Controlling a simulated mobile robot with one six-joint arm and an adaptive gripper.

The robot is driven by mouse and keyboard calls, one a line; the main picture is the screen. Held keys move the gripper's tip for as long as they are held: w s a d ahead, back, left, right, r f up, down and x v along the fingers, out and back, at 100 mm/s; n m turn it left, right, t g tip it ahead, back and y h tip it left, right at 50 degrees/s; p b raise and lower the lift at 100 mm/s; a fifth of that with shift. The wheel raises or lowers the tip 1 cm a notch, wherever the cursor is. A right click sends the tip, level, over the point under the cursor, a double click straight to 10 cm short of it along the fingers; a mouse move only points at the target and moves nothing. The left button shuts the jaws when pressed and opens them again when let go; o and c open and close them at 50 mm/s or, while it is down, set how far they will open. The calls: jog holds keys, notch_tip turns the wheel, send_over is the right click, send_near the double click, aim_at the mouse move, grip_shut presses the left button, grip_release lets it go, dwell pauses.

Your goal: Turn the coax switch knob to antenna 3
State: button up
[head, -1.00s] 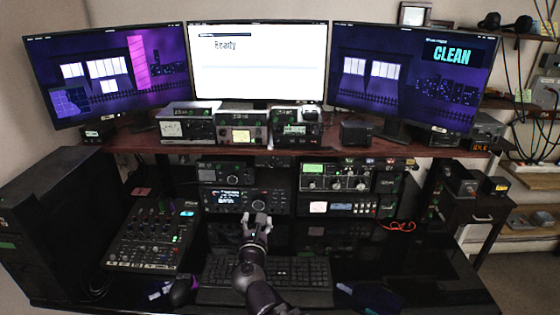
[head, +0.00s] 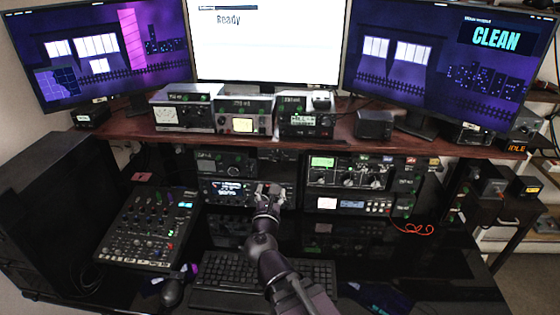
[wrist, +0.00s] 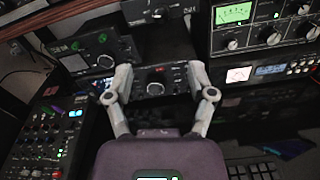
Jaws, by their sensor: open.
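My gripper (head: 268,189) is open and empty, in front of the stacked radios under the shelf. In the wrist view its two spread fingers (wrist: 160,78) frame the front of a dark transceiver (wrist: 156,82) with knobs and a small display. A dark box (wrist: 165,14) with a round knob (wrist: 157,14) sits above and behind the fingers; it also shows in the head view (head: 278,155). It may be the coax switch, but its label is too small to read. The knob's pointer and antenna marks cannot be made out. No contact with a knob shows.
A green-metered tuner (head: 345,172) with several knobs stands right of my gripper. A mixer (head: 150,228) is on the left and a keyboard (head: 262,282) lies below my arm. The shelf edge (head: 340,145) overhangs the radios.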

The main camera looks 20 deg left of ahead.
aim_at(277, 161)
jog(key=shift+w, duration=0.25)
jog(key=x, duration=1.3)
jog(key=shift+w, duration=0.2)
grip_shut()
